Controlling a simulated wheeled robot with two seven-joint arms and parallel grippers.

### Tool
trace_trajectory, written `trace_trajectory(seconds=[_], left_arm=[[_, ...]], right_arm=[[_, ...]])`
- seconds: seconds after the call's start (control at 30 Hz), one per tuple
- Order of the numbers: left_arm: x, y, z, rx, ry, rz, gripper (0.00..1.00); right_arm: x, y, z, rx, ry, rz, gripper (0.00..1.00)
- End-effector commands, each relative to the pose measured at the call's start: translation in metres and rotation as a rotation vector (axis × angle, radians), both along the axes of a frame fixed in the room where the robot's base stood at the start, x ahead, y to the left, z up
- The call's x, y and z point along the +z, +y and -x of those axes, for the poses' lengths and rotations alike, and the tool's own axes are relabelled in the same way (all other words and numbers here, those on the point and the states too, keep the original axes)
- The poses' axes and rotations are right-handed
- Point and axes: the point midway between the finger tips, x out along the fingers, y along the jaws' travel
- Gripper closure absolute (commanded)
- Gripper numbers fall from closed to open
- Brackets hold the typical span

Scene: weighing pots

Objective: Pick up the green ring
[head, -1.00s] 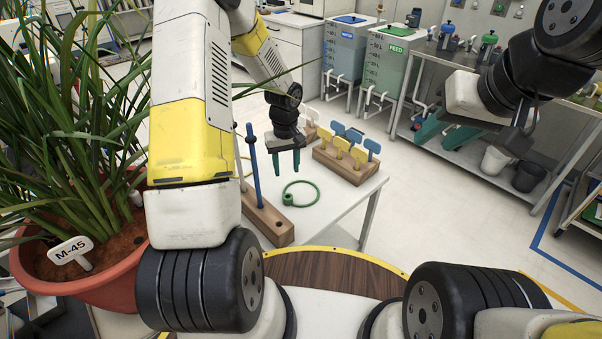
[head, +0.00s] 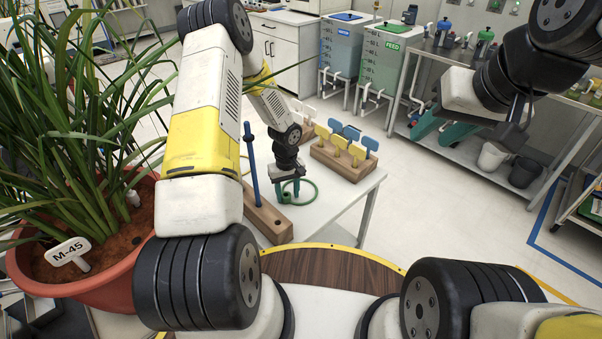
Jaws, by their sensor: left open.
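The green ring (head: 317,192) lies flat on the white table, just right of the wooden peg base. My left gripper (head: 290,189) points down at the ring with its green fingers apart. The fingertips are low, at the ring's left part; I cannot tell whether they touch it. The gripper hides some of the ring. My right gripper (head: 437,133) is held up on the right, far from the ring, with its green fingers apart and nothing seen between them.
A wooden base (head: 268,220) with an upright blue peg (head: 251,165) stands left of the ring. A potted plant (head: 90,295) labelled M-45 fills the left. The table (head: 335,200) is clear right of the ring.

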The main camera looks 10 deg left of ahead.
Motion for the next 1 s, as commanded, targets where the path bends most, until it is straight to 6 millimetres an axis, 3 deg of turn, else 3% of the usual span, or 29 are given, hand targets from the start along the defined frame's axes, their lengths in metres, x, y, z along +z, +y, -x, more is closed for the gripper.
trace_trajectory(seconds=[0.1, 0.33, 0.67, 1.0], left_arm=[[0.0, 0.0, 0.0, 0.0, 0.0, 0.0, 0.55], [0.001, 0.0, 0.0, 0.0, 0.0, 0.0, 1.0], [0.008, 0.0, -0.001, 0.0, -0.003, -0.001, 1.0], [0.071, 0.0, -0.001, 0.001, -0.004, -0.001, 1.0]], right_arm=[[0.0, 0.0, 0.0, 0.0, 0.0, 0.0, 0.64], [0.0, 0.0, 0.0, 0.0, 0.0, 0.0, 0.64], [0.0, 0.0, 0.0, 0.0, 0.0, 0.0, 0.64], [0.0, 0.0, 0.0, 0.0, 0.0, 0.0, 0.64]])
